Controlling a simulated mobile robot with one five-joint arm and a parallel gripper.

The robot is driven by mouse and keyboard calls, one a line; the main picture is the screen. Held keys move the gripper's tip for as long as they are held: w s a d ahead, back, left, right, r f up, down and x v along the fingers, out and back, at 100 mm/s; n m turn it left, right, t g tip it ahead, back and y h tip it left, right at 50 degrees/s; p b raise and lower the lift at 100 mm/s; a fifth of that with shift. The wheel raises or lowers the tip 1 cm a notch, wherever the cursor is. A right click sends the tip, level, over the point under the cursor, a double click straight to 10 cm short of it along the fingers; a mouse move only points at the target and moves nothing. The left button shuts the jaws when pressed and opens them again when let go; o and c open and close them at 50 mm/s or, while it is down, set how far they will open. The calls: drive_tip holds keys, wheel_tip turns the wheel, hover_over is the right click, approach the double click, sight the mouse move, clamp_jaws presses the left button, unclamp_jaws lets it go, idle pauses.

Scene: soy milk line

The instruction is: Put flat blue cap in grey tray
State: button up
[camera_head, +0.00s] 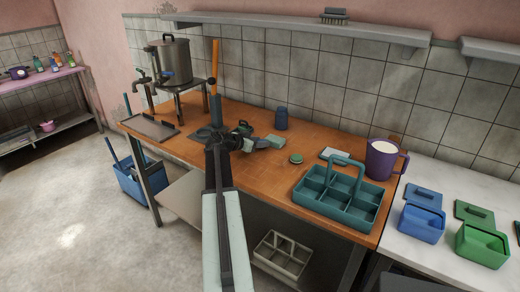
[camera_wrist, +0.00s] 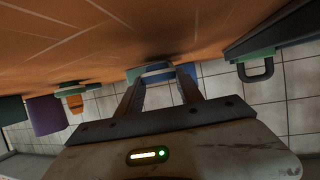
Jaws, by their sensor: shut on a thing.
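My gripper (camera_wrist: 158,78) is shut on a thin, flat, pale bluish piece (camera_wrist: 156,72), seen nearly edge-on between the fingertips in the wrist view. It is likely the flat blue cap, but its shape and colour are hard to make out. In the head view my gripper (camera_head: 258,143) is low over the middle of the wooden table, and the held piece cannot be made out there. The grey tray (camera_head: 153,129) is a flat, shallow, dark tray at the table's left end, left of my gripper, and looks empty.
A blue cup (camera_head: 281,119) and a green block (camera_head: 274,134) stand close beyond the gripper. A small round green piece (camera_head: 296,158), a teal divided caddy (camera_head: 340,194) and a purple mug (camera_head: 382,160) lie right. A steel pot (camera_head: 170,62) stands behind the tray.

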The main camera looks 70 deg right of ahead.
drive_tip(key=shift+f, duration=0.5)
drive_tip(key=o, duration=1.3)
